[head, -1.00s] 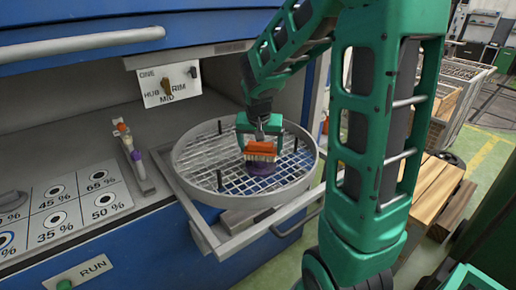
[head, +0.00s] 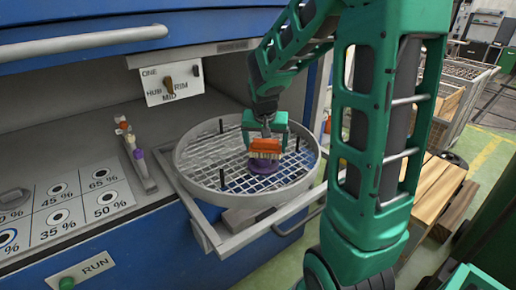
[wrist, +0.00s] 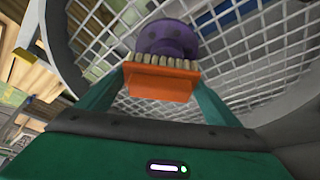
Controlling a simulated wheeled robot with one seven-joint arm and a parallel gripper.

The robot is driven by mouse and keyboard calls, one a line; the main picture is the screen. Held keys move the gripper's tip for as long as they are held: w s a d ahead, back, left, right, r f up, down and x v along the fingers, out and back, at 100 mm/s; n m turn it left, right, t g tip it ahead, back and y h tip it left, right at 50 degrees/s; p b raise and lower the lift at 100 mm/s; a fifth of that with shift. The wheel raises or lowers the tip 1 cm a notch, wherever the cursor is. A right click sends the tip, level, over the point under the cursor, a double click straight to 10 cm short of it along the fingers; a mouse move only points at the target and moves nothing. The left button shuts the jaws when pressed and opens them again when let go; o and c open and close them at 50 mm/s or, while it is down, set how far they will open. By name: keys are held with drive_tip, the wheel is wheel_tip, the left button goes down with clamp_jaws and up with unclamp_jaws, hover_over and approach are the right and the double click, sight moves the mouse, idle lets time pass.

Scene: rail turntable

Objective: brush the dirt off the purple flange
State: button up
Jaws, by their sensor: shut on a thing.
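The purple flange (head: 264,187) lies on the mesh floor of the round turntable basket (head: 196,187). It also shows in the wrist view (wrist: 168,38), just beyond the bristles, with its lower part hidden behind them. My gripper (head: 265,137) is shut on an orange brush (head: 266,145), with its pale bristles pointing down at the flange. In the wrist view the orange brush (wrist: 158,84) sits between both fingers. The bristles are at the near edge of the flange; I cannot tell whether they touch it. No dirt can be made out on the flange.
Several dark posts (head: 222,178) stand up inside the basket. The basket rests on a pulled-out rail frame (head: 207,232). A selector panel (head: 173,84), a holder with coloured tools (head: 137,155), a percentage panel (head: 65,205) and a RUN button (head: 67,283) are at left.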

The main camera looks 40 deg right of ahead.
sight(257, 150)
drive_tip(key=shift+d+f, duration=0.15)
drive_tip(key=shift+d, duration=0.55)
drive_tip(key=shift+s+a, duration=0.15)
drive_tip(key=shift+a, duration=2.45)
drive_tip(key=shift+d+r, duration=0.15)
drive_tip(key=shift+d, duration=1.15)
drive_tip(key=shift+d+r, duration=0.1)
drive_tip(key=shift+d, duration=1.15)
drive_tip(key=shift+a+f, duration=0.1)
drive_tip(key=shift+a, duration=2.4)
drive_tip(key=shift+d+f, duration=0.15)
drive_tip(key=shift+d, duration=2.35)
drive_tip(key=shift+a, duration=2.5)
drive_tip(key=shift+d, duration=2.5)
drive_tip(key=shift+a, duration=2.5)
drive_tip(key=shift+r, duration=0.2)
